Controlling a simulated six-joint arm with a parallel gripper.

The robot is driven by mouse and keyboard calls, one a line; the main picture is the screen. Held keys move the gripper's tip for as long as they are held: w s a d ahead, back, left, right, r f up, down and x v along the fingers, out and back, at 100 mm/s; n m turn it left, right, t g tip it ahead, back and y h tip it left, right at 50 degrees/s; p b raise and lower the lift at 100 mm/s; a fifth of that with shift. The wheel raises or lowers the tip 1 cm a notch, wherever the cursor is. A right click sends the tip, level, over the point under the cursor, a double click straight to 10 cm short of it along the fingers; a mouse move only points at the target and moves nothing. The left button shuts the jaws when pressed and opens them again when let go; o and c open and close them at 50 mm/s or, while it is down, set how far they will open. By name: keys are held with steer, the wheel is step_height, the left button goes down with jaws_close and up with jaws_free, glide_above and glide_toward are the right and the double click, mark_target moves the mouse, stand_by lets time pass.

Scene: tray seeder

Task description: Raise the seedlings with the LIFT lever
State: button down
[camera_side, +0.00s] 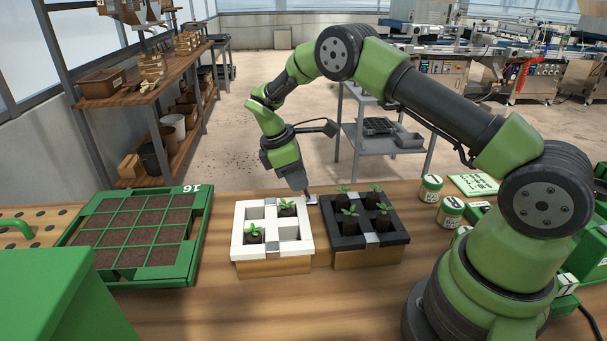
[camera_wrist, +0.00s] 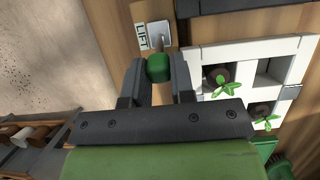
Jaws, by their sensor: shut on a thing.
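The LIFT lever's green knob (camera_wrist: 158,68) sits between my gripper's fingers (camera_wrist: 157,62) in the wrist view, and my gripper is shut on it. The lever rises from a small metal plate (camera_wrist: 158,36) with a LIFT label. In the side view my gripper (camera_side: 303,191) points down behind the two seedling trays and hides the knob. The white tray (camera_side: 239,242) has two seedlings, one at back right (camera_side: 286,206) and one at front left (camera_side: 252,232); its other two cells are empty. The black tray (camera_side: 396,239) holds several seedlings (camera_side: 373,197).
A green soil tray (camera_side: 188,242) marked 16 lies at the left on the wooden bench (camera_side: 215,310). Two jars (camera_side: 430,188) (camera_side: 450,211) and a green card (camera_side: 473,185) stand to the right. Bare bench lies in front of the trays.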

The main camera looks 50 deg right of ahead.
steer(key=shift+w+a+f+g+h, duration=0.15)
steer(key=shift+w+a+g+h, duration=0.05)
steer(key=shift+a+g+h, duration=0.1)
stand_by(0.4)
steer(key=c, duration=1)
jaws_free()
steer(key=shift+o, duration=0.2)
steer(key=v, duration=0.7)
steer(key=shift+w+a, duration=0.1)
steer(key=shift+w, duration=0.05)
steer(key=shift+c, duration=0.2)
